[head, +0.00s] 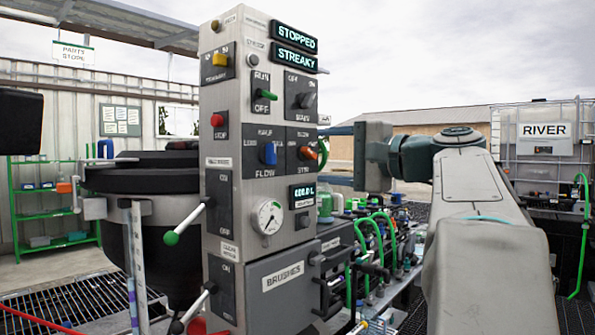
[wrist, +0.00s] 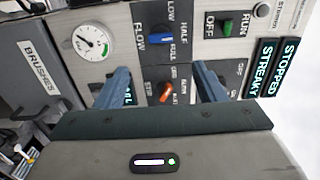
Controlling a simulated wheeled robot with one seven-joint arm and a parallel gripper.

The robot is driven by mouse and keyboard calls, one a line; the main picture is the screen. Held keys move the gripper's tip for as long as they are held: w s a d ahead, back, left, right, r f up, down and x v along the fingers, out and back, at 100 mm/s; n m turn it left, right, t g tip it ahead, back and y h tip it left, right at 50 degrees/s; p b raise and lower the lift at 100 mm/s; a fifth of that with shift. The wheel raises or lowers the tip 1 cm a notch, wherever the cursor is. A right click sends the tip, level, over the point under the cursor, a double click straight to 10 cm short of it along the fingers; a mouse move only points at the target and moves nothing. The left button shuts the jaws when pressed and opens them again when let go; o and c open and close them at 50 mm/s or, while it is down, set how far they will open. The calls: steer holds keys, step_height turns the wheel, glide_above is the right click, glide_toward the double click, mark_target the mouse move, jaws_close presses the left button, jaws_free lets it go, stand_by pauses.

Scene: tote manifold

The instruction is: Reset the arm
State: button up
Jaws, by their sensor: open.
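My gripper (head: 326,155) is open and empty at the right edge of the grey control panel (head: 222,130) in the head view. In the wrist view its two blue-grey fingers (wrist: 162,80) point at the panel, one on each side of an orange-red knob (wrist: 165,92). That knob also shows in the head view (head: 308,153). I cannot tell whether the fingertips touch the panel. My arm reaches in from the lower right and is bent at the wrist.
The panel carries a blue flow knob (head: 269,153), a green run switch (head: 266,95), a gauge (head: 268,217) and displays reading STOPPED (head: 296,38) and STREAKY (head: 296,60). Green hoses (head: 372,235) stand below my arm. A RIVER tank (head: 545,130) is behind.

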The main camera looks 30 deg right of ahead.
steer(key=w+a+f+n+g+p, duration=0.1)
steer(key=a+f+n+g+p, duration=0.2)
steer(key=a+f, duration=0.5)
steer(key=a+f+n+g+p, duration=0.1)
steer(key=a+f+g+p, duration=0.3)
steer(key=f, duration=0.7)
steer(key=s+a+f+n+g+h+p, duration=0.1)
steer(key=s+a+f+n+g+h, duration=0.2)
steer(key=s+f, duration=0.4)
steer(key=s+a+f+n+g+h+p, duration=0.2)
steer(key=s+a+f+n+g+h, duration=0.1)
steer(key=f, duration=0.8)
steer(key=s+a+n+g, duration=0.1)
steer(key=s+a+n, duration=0.1)
steer(key=s+n, duration=0.1)
steer(key=shift+s+a+n+p, duration=0.2)
steer(key=shift+s+n+p, duration=0.1)
steer(key=shift+s+n, duration=0.1)
